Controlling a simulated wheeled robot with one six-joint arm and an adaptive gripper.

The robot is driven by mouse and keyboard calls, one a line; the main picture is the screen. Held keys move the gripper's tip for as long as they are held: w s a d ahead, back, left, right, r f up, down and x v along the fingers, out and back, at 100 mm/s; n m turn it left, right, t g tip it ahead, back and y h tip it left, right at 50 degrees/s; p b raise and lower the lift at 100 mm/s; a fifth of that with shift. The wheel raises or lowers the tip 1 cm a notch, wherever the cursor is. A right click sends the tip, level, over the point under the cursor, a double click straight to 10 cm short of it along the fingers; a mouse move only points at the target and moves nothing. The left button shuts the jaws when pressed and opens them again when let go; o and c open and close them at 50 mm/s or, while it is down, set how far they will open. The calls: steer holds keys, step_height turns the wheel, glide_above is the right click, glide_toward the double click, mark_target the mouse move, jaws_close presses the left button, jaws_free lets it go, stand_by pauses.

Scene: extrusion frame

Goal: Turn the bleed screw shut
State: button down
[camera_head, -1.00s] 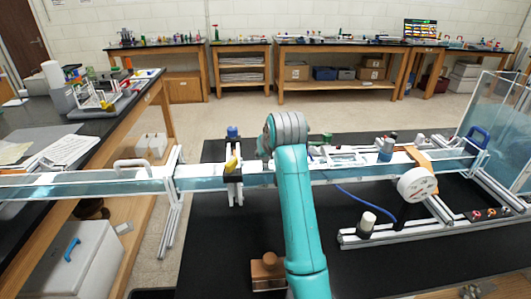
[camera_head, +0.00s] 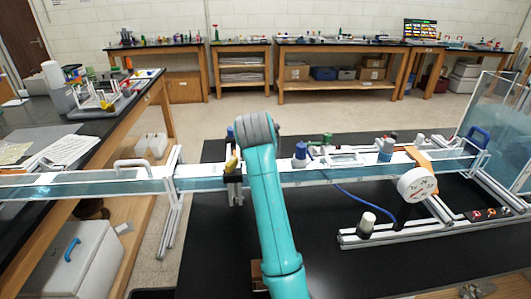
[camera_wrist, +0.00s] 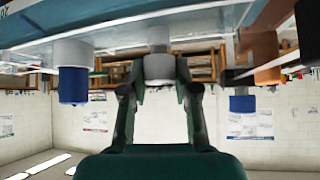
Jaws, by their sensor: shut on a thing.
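The wrist view is upside down. In it my gripper (camera_wrist: 158,88) has its two dark fingers on either side of a pale grey cylindrical knob (camera_wrist: 158,66) that hangs in the picture from a white collar on the channel. The knob seems to be the bleed screw; its markings are too blurred to read. The fingers are shut on it. In the head view my teal arm reaches to the channel (camera_head: 330,170), and its rounded wrist hides my gripper and the knob.
In the wrist view, blue-capped fittings stand to the left (camera_wrist: 73,85) and right (camera_wrist: 243,103) of my gripper. In the head view, a green valve (camera_head: 327,138), a white dial gauge (camera_head: 417,185) and a blue hose (camera_head: 350,198) lie to the right. The black tabletop (camera_head: 215,265) has clear room in front.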

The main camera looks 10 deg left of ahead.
steer(key=c, duration=0.9)
jaws_free()
steer(key=shift+o, duration=0.2)
steer(key=v, duration=1.2)
